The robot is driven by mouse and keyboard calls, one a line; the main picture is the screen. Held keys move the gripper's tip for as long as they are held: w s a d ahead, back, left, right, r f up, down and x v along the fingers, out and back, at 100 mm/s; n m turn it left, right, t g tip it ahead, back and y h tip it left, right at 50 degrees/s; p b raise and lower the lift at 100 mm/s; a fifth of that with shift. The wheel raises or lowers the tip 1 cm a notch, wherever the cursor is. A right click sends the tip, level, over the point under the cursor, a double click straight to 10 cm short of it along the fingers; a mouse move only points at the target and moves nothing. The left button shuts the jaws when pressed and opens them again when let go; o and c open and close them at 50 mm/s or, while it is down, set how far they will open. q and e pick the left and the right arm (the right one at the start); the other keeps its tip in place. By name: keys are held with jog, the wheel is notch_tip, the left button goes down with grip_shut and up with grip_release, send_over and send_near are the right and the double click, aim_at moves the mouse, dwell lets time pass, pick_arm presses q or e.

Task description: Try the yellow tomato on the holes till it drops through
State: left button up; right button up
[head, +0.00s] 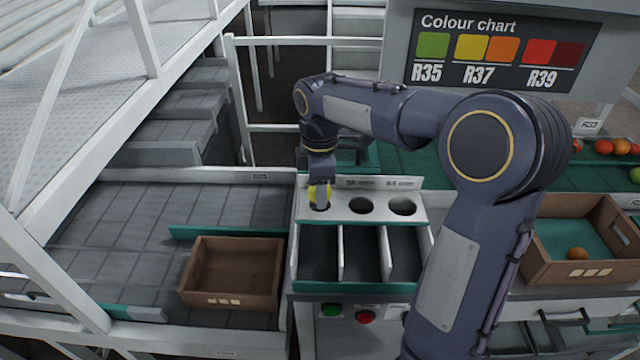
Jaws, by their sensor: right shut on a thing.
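My right gripper (320,196) points down and is shut on the yellow tomato (314,194) at the left end of the sizing plate (340,207). The tomato is at the leftmost hole; my finger covers part of it, and I cannot tell if it touches the hole's rim. The middle hole (361,205) and the right hole (403,206) are empty and dark. Below the plate are three open compartments (341,255), which look empty where I can see. My left gripper is not in view.
An empty brown crate (231,300) stands left of the compartments. Another crate (567,274) at right holds an orange tomato (577,253). Several tomatoes (604,146) lie on the green belt at far right. A colour chart (493,49) stands behind. Green and red buttons (365,317) sit below.

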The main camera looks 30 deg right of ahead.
jog(key=shift+f, duration=0.4)
dwell(0.3)
jog(key=o, duration=0.8)
jog(key=shift+r, duration=0.1)
dwell(1.1)
notch_tip(320, 180, up, 7)
jog(key=p, duration=0.6)
jog(key=shift+p, duration=0.4)
